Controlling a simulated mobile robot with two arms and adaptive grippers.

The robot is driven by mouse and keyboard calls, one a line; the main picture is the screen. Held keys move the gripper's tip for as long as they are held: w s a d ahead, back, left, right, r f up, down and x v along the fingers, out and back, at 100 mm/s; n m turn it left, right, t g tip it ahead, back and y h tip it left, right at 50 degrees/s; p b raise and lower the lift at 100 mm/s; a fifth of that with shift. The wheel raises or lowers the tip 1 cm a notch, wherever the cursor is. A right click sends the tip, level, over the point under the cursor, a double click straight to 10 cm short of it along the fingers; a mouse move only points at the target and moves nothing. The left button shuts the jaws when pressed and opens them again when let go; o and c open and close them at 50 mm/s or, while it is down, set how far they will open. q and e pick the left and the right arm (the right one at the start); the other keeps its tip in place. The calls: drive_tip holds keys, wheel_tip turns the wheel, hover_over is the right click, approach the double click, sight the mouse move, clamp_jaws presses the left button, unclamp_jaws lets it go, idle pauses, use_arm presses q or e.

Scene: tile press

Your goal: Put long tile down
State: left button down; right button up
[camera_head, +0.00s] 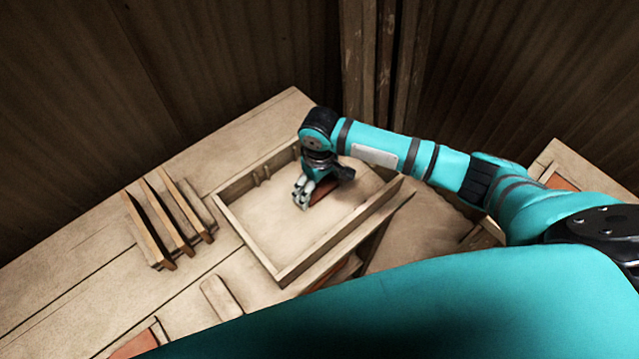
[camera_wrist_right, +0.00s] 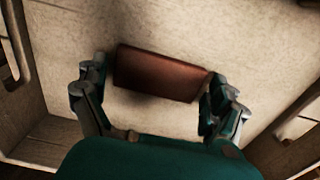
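The long tile (camera_head: 322,191) is reddish brown and lies over the floor of a shallow wooden tray (camera_head: 248,235), toward its far right part. In the right wrist view the tile (camera_wrist_right: 158,74) spans most of the space between the fingers, with a dark shadow along its near side. My right gripper (camera_head: 304,200) points down into the tray at the tile. My left gripper is out of view.
A wooden rack with upright slats (camera_head: 168,222) stands left of the tray. A small wood block (camera_head: 221,298) and a partly hidden orange piece (camera_head: 136,345) lie nearer. Another orange piece (camera_head: 562,183) is at the right. My large teal arm part covers the bottom.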

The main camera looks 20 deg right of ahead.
sight(320, 189)
wheel_tip(320, 189, up, 12)
drive_tip(key=b, duration=0.1)
drive_tip(key=shift+r, duration=0.15)
idle(0.5)
